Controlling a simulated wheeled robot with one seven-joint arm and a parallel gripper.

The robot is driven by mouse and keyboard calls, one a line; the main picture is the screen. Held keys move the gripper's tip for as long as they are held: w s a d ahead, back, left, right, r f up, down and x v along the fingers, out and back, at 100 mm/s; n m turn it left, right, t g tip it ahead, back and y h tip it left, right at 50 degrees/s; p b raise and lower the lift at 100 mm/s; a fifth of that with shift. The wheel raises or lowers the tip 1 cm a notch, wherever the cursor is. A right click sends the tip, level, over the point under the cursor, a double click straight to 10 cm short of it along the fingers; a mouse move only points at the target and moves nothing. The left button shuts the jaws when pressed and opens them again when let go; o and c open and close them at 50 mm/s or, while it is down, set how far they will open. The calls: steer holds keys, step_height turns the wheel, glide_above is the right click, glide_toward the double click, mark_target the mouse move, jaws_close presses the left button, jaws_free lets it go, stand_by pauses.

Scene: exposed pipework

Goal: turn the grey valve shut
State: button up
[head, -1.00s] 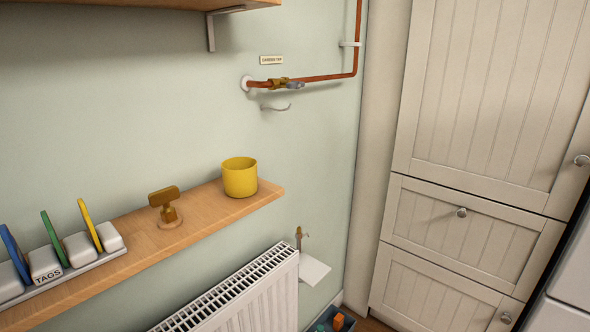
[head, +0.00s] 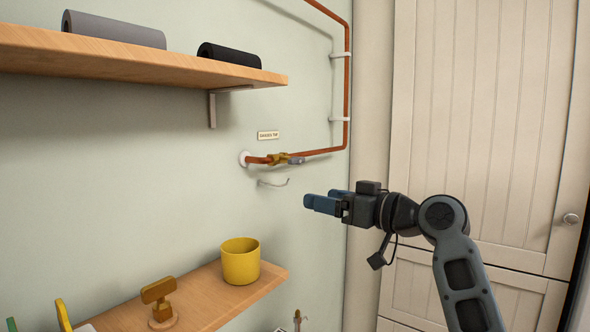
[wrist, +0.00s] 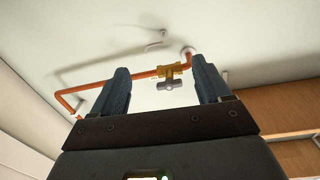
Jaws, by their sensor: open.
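The grey valve handle (head: 297,161) sits on a brass valve body (head: 278,159) on the copper pipe (head: 320,152) on the wall. The handle appears to lie roughly along the pipe in the head view. In the wrist view the grey handle (wrist: 170,85) shows between the fingers, with the brass body (wrist: 172,71) just beyond. My gripper (head: 308,203) is in front of and below the valve in the head view, apart from it. In the wrist view my gripper (wrist: 160,85) is open and empty, its two blue fingers spread.
A small label (head: 268,135) is above the valve and a wall hook (head: 273,183) is below it. An upper shelf (head: 150,64) holds dark rolls. A lower shelf (head: 215,290) holds a yellow pot (head: 240,262). A tall cupboard (head: 480,130) stands at right.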

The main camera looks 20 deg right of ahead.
steer(key=n+y, duration=0.1)
steer(key=n, duration=0.1)
glide_toward(299, 161)
steer(key=x, duration=0.3)
steer(key=shift+g, duration=0.3)
steer(key=p+x, duration=0.1)
steer(key=x, duration=0.6)
steer(key=shift+w+a+r, duration=0.1)
steer(key=shift+w+r, duration=0.05)
steer(key=shift+w, duration=0.3)
steer(key=c, duration=1)
